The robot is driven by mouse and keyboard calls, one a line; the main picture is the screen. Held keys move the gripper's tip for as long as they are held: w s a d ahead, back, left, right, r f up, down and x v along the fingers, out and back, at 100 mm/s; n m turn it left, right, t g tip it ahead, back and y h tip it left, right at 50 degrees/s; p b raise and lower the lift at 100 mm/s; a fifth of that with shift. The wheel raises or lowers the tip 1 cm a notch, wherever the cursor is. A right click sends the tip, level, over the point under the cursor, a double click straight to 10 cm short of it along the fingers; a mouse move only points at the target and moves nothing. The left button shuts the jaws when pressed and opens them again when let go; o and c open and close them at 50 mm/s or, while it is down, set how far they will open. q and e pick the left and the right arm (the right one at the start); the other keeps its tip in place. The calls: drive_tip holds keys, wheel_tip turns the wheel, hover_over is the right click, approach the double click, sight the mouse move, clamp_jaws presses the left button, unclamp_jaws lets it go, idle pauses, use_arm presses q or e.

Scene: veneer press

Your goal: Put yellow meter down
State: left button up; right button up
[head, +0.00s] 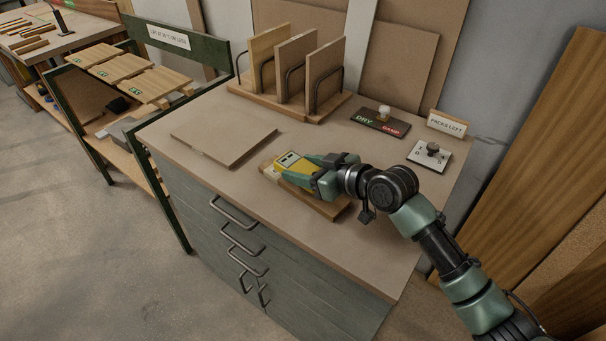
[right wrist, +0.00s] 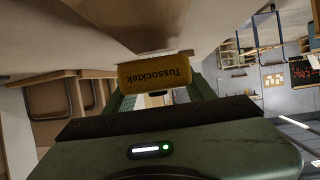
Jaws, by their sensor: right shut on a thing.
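The yellow meter (head: 295,168) lies flat between the fingers of my right gripper (head: 312,170), which is shut on it. They are at a wooden board (head: 328,207) on the cabinet top; I cannot tell whether the meter touches the board. In the right wrist view the meter's yellow end (right wrist: 155,74) shows "Tussocktek" upside down between the fingers of my right gripper (right wrist: 158,98). My left gripper is not in view.
A thin flat panel (head: 225,136) lies left of the meter on the cabinet top (head: 180,150). A rack (head: 290,107) with upright boards stands behind. A DRY/DAMP plate (head: 380,121) and a dial plate (head: 429,155) lie at the back right. The front right of the top is clear.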

wheel_tip(320, 180, down, 2)
drive_tip(key=shift+f, duration=0.1)
drive_tip(key=o, duration=1.6)
drive_tip(key=shift+f, duration=0.1)
drive_tip(key=shift+c, duration=0.2)
drive_tip(key=b+v, duration=0.1)
drive_tip(key=v, duration=0.9)
drive_tip(key=shift+s+d+r, duration=0.15)
drive_tip(key=shift+d+r, duration=0.1)
drive_tip(key=shift+s+d+r, duration=0.35)
drive_tip(key=shift+s+d, duration=0.1)
